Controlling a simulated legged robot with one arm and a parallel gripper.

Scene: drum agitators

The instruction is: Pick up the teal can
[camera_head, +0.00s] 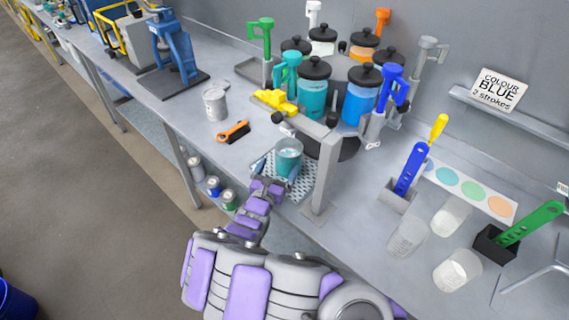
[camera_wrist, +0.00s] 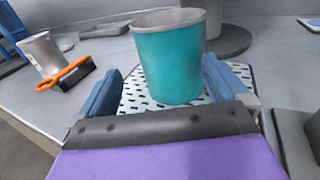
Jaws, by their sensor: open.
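The teal can (camera_head: 289,155) stands upright on a perforated metal drip tray (camera_head: 304,183) at the front of the bench, below the dispenser. It also shows large in the wrist view (camera_wrist: 170,55). My gripper (camera_wrist: 163,88) is open, with one blue finger on each side of the can's lower part. In the wrist view a gap shows at the left finger; the right finger looks close to the can, and I cannot tell whether it touches. In the head view my gripper (camera_head: 281,170) is at the near side of the can.
A carousel with several lidded colour jars (camera_head: 313,95) stands behind, with a grey frame post (camera_head: 325,170) right of the tray. Clear cups (camera_head: 408,236) stand to the right.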

